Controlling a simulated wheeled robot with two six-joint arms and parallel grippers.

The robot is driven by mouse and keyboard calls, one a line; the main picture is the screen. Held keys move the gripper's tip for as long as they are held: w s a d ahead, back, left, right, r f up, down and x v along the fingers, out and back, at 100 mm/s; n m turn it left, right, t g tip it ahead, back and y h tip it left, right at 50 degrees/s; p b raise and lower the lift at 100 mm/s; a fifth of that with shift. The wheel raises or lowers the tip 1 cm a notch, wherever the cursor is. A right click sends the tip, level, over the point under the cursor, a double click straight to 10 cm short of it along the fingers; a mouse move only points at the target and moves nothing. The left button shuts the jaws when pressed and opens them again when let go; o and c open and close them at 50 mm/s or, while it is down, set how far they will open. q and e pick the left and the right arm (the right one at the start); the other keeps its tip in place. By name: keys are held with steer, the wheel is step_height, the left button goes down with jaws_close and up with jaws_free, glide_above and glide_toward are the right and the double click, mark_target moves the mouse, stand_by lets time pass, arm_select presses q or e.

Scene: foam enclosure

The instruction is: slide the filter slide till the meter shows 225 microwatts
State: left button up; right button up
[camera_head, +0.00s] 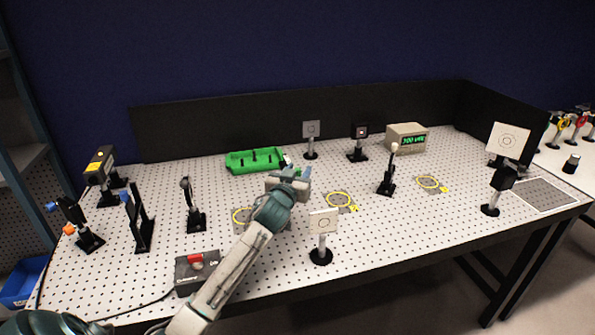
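The meter (406,137) is a beige box at the back right with a green lit display; the small digits look like 200 µW. I cannot tell for certain which mount is the filter slide. A dark post with a pale round knob (388,172) stands in front of the meter. My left gripper (293,173) is over the middle of the board, just in front of the green tray (240,166). Its fingers are small and partly hidden by its own body, so I cannot tell whether they are open or hold anything. My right gripper is out of view.
Yellow rings (341,201) mark spots on the perforated board. A white square target on a post (323,224) stands right of my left forearm. A control box with a red part (197,268) is left of it. Several optics mounts stand at left; a white screen (507,141) stands at right.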

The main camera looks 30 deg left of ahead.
arm_select(q)
steer(key=shift+c, duration=1.1)
jaws_close()
steer(key=shift+s, duration=0.1)
steer(key=shift+s+d, duration=0.15)
steer(key=shift+d, duration=0.2)
steer(key=shift+s+d, duration=1.05)
steer(key=shift+d, duration=0.05)
steer(key=shift+o, duration=1.1)
jaws_free()
steer(key=shift+w+a, duration=0.1)
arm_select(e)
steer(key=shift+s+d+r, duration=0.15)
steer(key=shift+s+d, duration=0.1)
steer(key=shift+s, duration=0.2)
